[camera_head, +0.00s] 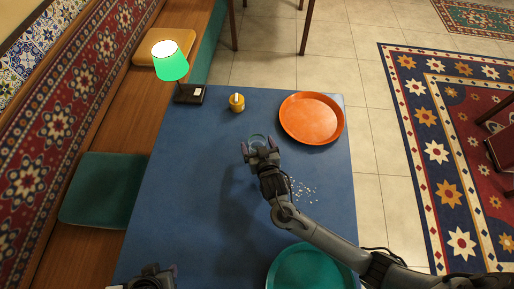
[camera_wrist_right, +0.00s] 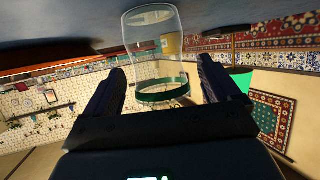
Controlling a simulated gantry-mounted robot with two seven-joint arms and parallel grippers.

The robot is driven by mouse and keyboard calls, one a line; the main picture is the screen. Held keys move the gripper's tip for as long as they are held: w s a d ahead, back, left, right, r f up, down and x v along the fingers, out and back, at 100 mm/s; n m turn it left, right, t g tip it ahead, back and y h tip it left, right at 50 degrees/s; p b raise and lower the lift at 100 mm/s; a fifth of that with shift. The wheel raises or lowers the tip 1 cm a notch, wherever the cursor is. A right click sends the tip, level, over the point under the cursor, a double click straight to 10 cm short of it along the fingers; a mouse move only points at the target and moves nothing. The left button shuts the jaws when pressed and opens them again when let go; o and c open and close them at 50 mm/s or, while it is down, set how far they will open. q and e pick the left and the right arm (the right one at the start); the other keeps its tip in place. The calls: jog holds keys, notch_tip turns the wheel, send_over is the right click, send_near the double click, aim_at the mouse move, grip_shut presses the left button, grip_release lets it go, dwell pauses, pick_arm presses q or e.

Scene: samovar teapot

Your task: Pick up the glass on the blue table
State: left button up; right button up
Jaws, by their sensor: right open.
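A clear glass (camera_head: 257,139) stands on the blue table (camera_head: 190,160). In the right wrist view the see-through glass (camera_wrist_right: 155,45), with a green band, shows between and beyond the two fingers. My right gripper (camera_head: 261,153) is open at the near side of the glass, its fingers pointing at it. In the wrist view the right gripper (camera_wrist_right: 162,72) has a gap on both sides of the glass; I cannot tell how far the fingers reach around it. My left gripper (camera_head: 158,272) is at the bottom edge, partly cut off, away from the glass.
An orange tray (camera_head: 312,118) lies right of the glass. A small yellow pot (camera_head: 237,103) and a lamp with a green shade (camera_head: 170,65) stand behind. White crumbs (camera_head: 304,190) lie by my right forearm. A teal plate (camera_head: 290,268) is at the front. The table's left part is clear.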

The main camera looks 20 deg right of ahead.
jog(key=shift+w+f, duration=0.3)
jog(key=shift+w, duration=0.25)
jog(key=shift+c, duration=0.2)
jog(key=c, duration=1.1)
jog(key=shift+o, duration=0.2)
jog(key=shift+r, duration=0.1)
